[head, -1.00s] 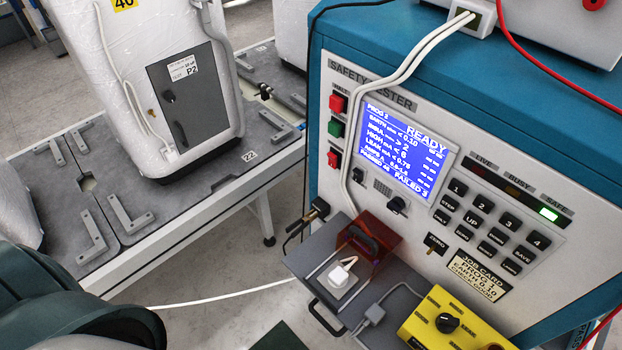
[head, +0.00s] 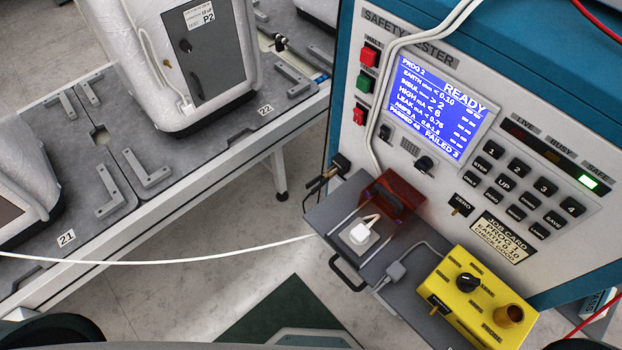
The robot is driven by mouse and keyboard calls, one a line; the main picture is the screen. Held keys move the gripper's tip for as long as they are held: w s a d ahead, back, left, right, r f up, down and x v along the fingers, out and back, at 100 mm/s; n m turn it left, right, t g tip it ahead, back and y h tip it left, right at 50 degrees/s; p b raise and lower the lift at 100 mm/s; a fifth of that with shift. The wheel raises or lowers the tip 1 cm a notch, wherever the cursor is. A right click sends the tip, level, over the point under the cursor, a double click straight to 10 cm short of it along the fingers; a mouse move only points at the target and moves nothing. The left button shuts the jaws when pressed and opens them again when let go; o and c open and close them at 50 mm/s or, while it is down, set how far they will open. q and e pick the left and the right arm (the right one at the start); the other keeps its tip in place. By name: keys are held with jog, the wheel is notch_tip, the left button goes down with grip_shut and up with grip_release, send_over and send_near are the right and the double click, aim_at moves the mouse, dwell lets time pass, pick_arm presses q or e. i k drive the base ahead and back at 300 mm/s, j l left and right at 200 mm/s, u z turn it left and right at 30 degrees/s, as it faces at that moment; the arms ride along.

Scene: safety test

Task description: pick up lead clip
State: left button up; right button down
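A small dark clip-like piece with a black body (head: 340,163) sits at the left edge of the grey shelf, against the tester's front; I take it to be the lead clip, but it is too small to be sure. A thin dark lead hangs beside it. Neither of my grippers is in view. Only dark rounded parts of my own body show along the bottom edge.
The blue safety tester (head: 345,60) has a lit screen (head: 437,110) reading READY. Its grey shelf (head: 330,212) holds a red box (head: 408,208), a white plug (head: 359,234) and a yellow probe box (head: 467,300). A white cable (head: 180,262) spans the gap beside the bench (head: 150,215).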

aim_at(325, 176)
jog(key=k+l, duration=0.15)
jog(key=k, duration=0.35)
jog(key=u, duration=2)
